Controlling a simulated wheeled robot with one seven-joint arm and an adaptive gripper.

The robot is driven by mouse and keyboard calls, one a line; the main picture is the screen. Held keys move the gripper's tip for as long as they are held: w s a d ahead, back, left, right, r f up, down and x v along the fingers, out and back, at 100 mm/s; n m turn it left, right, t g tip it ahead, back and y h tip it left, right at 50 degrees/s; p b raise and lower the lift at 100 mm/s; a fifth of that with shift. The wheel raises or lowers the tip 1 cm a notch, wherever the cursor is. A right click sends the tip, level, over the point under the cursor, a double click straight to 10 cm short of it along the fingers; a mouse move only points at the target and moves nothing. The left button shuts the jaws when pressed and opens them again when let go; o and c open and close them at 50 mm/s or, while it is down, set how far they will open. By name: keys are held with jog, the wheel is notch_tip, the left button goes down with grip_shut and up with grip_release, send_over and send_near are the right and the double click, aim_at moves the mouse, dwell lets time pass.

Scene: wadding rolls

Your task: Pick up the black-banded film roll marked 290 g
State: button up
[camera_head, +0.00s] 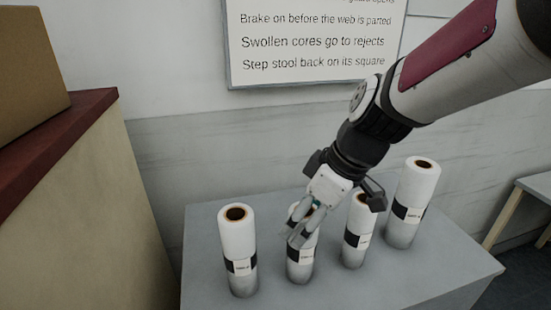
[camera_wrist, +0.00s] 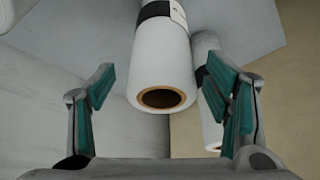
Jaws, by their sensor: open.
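White film rolls with black bands and small white labels stand upright in a row on a grey table. In the head view they are the leftmost roll (camera_head: 238,248), the second (camera_head: 301,262), the third (camera_head: 357,235) and the rightmost (camera_head: 411,205). The label print is too small to read, so I cannot tell which is marked 290 g. My gripper (camera_head: 298,236) is open at the second roll, its fingers partly hiding that roll's top. In the wrist view, one roll (camera_wrist: 160,65) shows its brown core between the spread fingers (camera_wrist: 160,88); contact is not visible.
Another roll (camera_wrist: 207,120) is close beside the right finger in the wrist view. The grey table (camera_head: 375,285) has free room at its front right. A tan cabinet (camera_head: 95,220) with a brown box (camera_head: 28,70) stands left. A wall sign (camera_head: 312,45) hangs behind.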

aim_at(300, 263)
jog(key=x, duration=0.4)
jog(key=shift+a+f, duration=0.1)
jog(key=shift+f, duration=0.1)
jog(key=c, duration=1.5)
jog(key=shift+r, duration=0.1)
